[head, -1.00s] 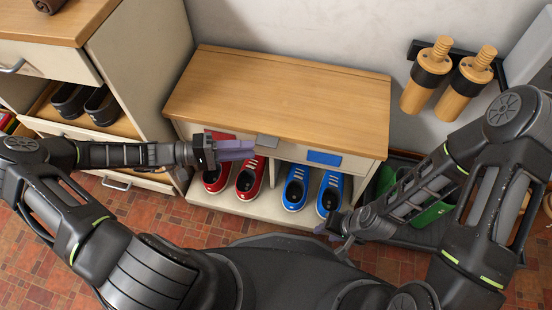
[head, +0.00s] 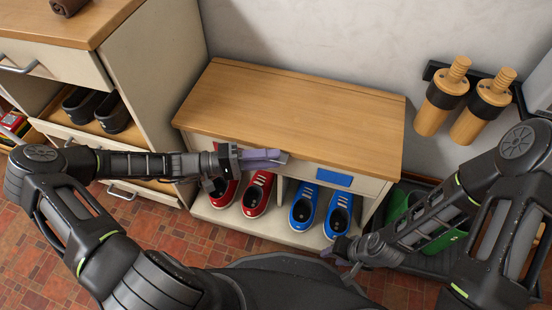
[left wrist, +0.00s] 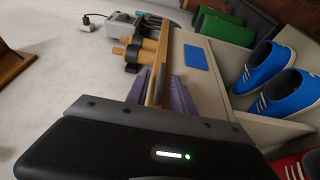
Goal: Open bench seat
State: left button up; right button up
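The bench (head: 375,187) has a wooden seat (head: 300,105) that lies flat and closed on its pale body. A small grey tab (head: 272,163) sits at the seat's front edge, partly covered by my left gripper. My left gripper (head: 265,156) is at this tab, coming from the left. In the left wrist view its purple fingers (left wrist: 160,97) are apart, one on each side of the seat's wooden edge (left wrist: 160,60). Whether they touch it I cannot tell. My right gripper (head: 343,255) is low in front of the blue shoes; its fingers are unclear.
Red shoes (head: 257,194) and blue shoes (head: 338,213) stand in the bench's open lower shelf. A cabinet (head: 150,75) stands close on the left. Wooden pegs (head: 440,98) hang on the wall at right. A green item (head: 440,240) is at the right end.

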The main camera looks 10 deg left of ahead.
pick_arm(q)
jog(key=shift+x, duration=0.95)
jog(key=shift+c, duration=0.4)
grip_shut()
dwell(0.3)
